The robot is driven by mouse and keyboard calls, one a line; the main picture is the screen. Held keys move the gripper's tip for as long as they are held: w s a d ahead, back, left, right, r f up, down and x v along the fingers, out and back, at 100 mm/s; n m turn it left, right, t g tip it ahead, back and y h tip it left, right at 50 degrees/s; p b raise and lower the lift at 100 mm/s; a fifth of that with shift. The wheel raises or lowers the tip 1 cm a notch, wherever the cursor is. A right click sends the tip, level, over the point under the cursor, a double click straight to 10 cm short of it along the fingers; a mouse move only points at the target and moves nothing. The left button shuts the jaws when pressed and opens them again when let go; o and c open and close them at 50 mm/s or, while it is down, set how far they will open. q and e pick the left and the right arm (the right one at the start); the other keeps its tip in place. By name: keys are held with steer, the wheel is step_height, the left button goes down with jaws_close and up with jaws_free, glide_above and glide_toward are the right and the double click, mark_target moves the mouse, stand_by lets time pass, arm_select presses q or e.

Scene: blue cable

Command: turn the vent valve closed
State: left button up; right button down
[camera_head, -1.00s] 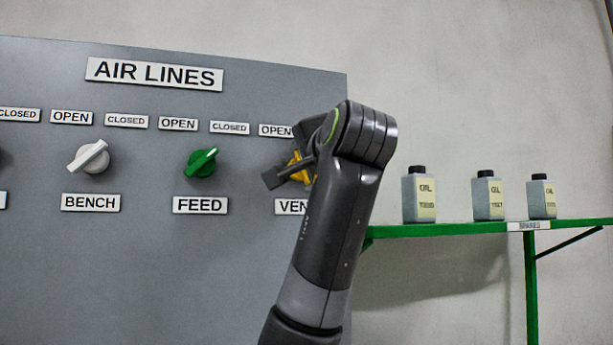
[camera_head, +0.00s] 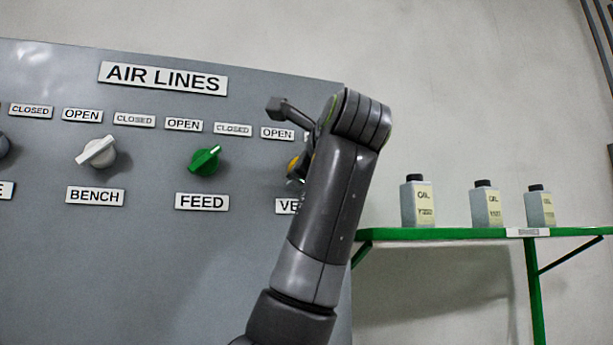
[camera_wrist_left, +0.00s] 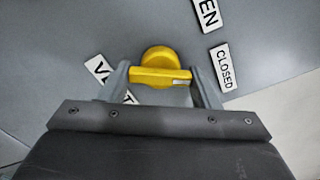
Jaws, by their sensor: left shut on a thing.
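The yellow vent valve (camera_wrist_left: 155,60) is on the grey panel. In the wrist view its bar handle lies level between the two fingers of my left gripper (camera_wrist_left: 163,80), which is shut on it. A white mark is on the handle's right end, the end nearer the CLOSED label (camera_wrist_left: 223,67). The OPEN label (camera_wrist_left: 207,12) is farther up. The VENT label (camera_wrist_left: 110,78) is partly hidden by a finger. In the head view only a sliver of the yellow valve (camera_head: 293,163) shows beside my arm. My right gripper is not in view.
Left along the panel (camera_head: 150,260) are the green feed valve (camera_head: 204,160) and the white bench valve (camera_head: 97,152). To the right, a green shelf (camera_head: 460,234) holds several objects, including an oil bottle (camera_head: 418,203). The wall area above the shelf is clear.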

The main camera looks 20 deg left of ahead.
arm_select(q)
steer(key=shift+f+m+b, duration=0.15)
steer(key=shift+m+b, duration=0.4)
steer(key=shift+m, duration=0.65)
steer(key=o, duration=1)
steer(key=b+v, duration=0.5)
steer(key=v, duration=1.2)
steer(key=shift+s+d, duration=0.1)
steer(key=shift+d, duration=0.1)
